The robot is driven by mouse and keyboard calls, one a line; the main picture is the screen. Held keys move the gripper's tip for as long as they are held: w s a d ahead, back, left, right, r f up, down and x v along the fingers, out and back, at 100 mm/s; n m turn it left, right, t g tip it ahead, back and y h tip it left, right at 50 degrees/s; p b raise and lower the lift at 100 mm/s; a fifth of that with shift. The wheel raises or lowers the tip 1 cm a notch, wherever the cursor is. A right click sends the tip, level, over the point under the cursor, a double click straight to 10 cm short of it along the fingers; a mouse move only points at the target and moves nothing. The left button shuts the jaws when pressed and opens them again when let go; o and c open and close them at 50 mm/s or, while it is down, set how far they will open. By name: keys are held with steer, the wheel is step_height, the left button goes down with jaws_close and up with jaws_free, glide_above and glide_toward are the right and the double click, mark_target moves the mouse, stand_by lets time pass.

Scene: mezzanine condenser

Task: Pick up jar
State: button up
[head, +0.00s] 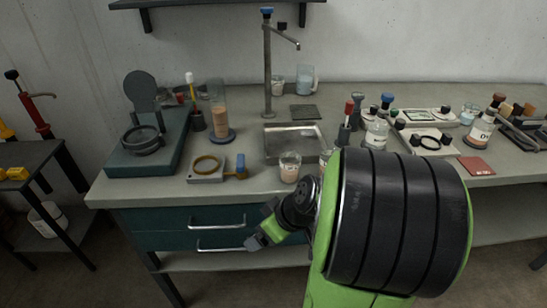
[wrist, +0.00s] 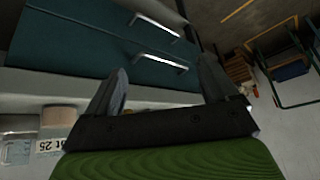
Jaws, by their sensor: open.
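Several glass jars stand on the grey bench, and I cannot tell which one the task means. A small jar with pale brown contents (head: 290,167) is near the front edge. Another jar (head: 326,157) beside it is partly hidden by my arm. A labelled jar (head: 376,134) stands further right, and one more (head: 480,130) at the far right. My gripper (head: 262,232) is open and empty, below the bench top in front of the drawers. In the wrist view its two fingers (wrist: 167,85) are spread with nothing between them. A labelled jar (wrist: 55,143) shows at the lower left there.
Teal drawers with metal handles (head: 217,222) are under the bench (head: 240,190). A metal sink (head: 293,142) with a tall tap (head: 267,70) is in the middle. A yellow ring on a plate (head: 207,166) and a dark green apparatus (head: 143,140) stand left. A dark side table (head: 30,160) is far left.

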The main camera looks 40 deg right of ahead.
steer(key=d+r+m+t+p, duration=0.1)
steer(key=d+r+m+t, duration=0.15)
steer(key=d, duration=0.35)
steer(key=m+t+h+p, duration=0.1)
steer(key=t+h+p, duration=0.1)
steer(key=t+h, duration=0.25)
glide_toward(296, 172)
steer(key=shift+y, duration=0.45)
steer(key=p+x, duration=0.1)
steer(key=x, duration=0.1)
steer(key=p+x, duration=0.1)
steer(key=x, duration=0.4)
steer(key=shift+w+d+p, duration=0.2)
steer(key=shift+d+p, duration=0.05)
steer(key=shift+p, duration=0.15)
steer(key=x, duration=0.5)
steer(key=shift+w+d+f, duration=0.1)
steer(key=shift+w+f, duration=0.15)
steer(key=shift+s+r, duration=0.1)
steer(key=c, duration=1.1)
